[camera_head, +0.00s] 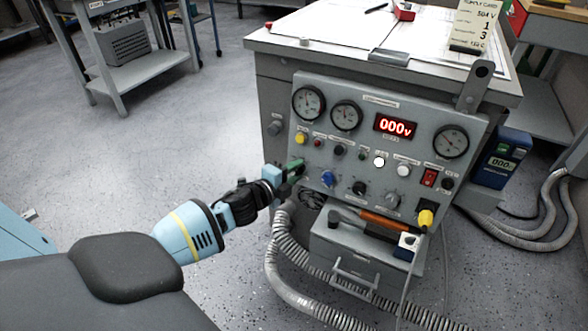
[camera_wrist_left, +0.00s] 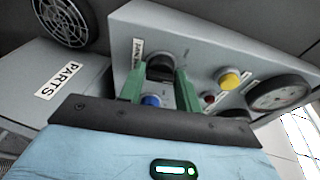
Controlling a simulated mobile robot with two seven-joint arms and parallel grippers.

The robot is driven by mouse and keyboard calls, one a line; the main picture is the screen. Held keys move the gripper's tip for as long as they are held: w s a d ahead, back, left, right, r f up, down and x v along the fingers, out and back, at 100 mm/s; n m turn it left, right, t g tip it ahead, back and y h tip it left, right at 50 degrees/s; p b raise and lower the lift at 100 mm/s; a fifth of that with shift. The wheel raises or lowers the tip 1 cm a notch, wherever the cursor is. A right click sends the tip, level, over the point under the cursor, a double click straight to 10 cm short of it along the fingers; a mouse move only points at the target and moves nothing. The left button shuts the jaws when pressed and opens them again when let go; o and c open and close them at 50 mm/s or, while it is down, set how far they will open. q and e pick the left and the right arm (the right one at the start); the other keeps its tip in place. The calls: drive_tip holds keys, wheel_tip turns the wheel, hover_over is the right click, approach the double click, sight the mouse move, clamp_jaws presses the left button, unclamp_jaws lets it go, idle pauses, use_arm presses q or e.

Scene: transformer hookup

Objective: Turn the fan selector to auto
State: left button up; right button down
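The grey control panel (camera_head: 330,145) carries dials, lamps and knobs. My left gripper (camera_head: 292,171) is at its lower left edge. In the left wrist view, its two green fingers (camera_wrist_left: 160,84) are apart, one on each side of a black knob (camera_wrist_left: 161,68). I cannot tell whether they touch it. The small label beside this knob is not clearly legible, so I cannot confirm that it is the fan selector. A blue knob (camera_head: 328,178) is to the right of the gripper; a blue part (camera_wrist_left: 152,100) also shows between the fingers. My right gripper is not in view.
A red display (camera_head: 395,126) reads 000V. Yellow (camera_head: 302,138) and red (camera_head: 429,177) controls sit on the panel. A shelf below holds an orange-handled tool (camera_head: 383,222). Corrugated hoses (camera_head: 300,262) run along the floor. The floor to the left is mostly clear.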

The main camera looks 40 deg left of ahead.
use_arm(q)
drive_tip(key=o, duration=0.3)
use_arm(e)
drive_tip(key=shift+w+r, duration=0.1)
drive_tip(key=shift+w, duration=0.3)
use_arm(q)
drive_tip(key=shift+s+r, duration=0.15)
drive_tip(key=shift+s, duration=0.5)
drive_tip(key=s+r+p, duration=0.1)
drive_tip(key=s+p, duration=0.1)
drive_tip(key=s, duration=0.4)
drive_tip(key=shift+s, duration=0.25)
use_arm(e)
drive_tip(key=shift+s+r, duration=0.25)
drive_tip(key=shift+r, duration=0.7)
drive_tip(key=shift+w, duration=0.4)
